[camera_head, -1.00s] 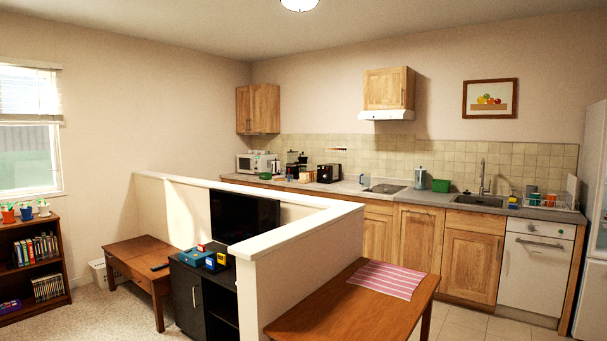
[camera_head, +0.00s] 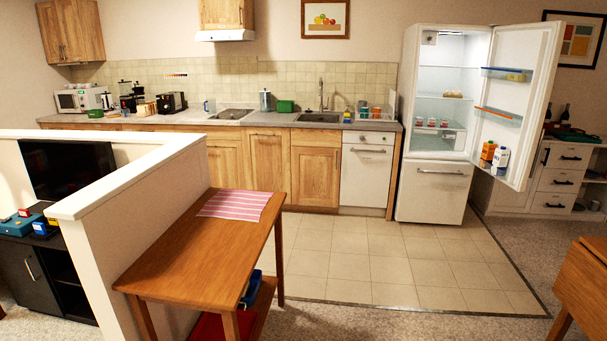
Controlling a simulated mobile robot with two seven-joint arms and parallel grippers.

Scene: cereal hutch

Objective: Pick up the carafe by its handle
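The kitchen counter (camera_head: 380,125) runs along the back wall. A small clear jug-like vessel with a blue part (camera_head: 209,106) stands on it, left of the hob. A grey cylindrical vessel (camera_head: 265,101) stands between the hob and the sink. A dark coffee-maker-like appliance (camera_head: 126,98) stands at the left part of the counter. All are small and far off, so I cannot tell which is the carafe or make out its handle. Neither of my grippers is in view.
A wooden table (camera_head: 190,255) with a striped cloth (camera_head: 235,205) and a low white partition wall (camera_head: 95,198) stand in front at left. Tiled floor (camera_head: 370,255) is clear before the counter. The fridge (camera_head: 436,190) has its upper door (camera_head: 520,100) wide open at right.

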